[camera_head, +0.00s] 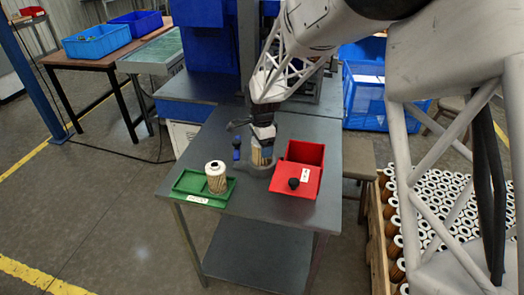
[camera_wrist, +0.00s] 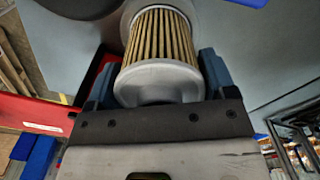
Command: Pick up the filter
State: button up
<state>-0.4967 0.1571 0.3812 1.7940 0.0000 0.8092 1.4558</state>
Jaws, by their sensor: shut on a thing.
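My gripper (camera_head: 262,144) is shut on a filter (camera_wrist: 160,42), with a blue finger on each side of it. This filter has tan pleats and a pale grey end cap facing the wrist camera. In the head view the held filter (camera_head: 261,157) points down from the gripper, beside a grey curved fixture on the table. I cannot tell whether its lower end touches the fixture. A second filter (camera_head: 216,178), tan with a white top, stands upright on a green tray (camera_head: 187,185) at the table's left.
A red box (camera_head: 306,152) with a black knob (camera_head: 293,184) on its front part stands right of the gripper. A small blue upright object (camera_head: 236,150) stands to the left. A crate of many filters (camera_head: 433,205) is on the floor at right. The table's front strip (camera_head: 255,202) is clear.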

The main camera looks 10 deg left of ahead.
jog(key=shift+r, duration=0.1)
jog(key=shift+r, duration=4.9)
jog(key=s+d+r, duration=0.1)
jog(key=d+r, duration=0.2)
jog(key=d, duration=1.1)
jog(key=shift+s+d+r, duration=0.15)
jog(key=shift+s+d, duration=0.15)
jog(key=shift+s, duration=0.1)
jog(key=shift+f, duration=5)
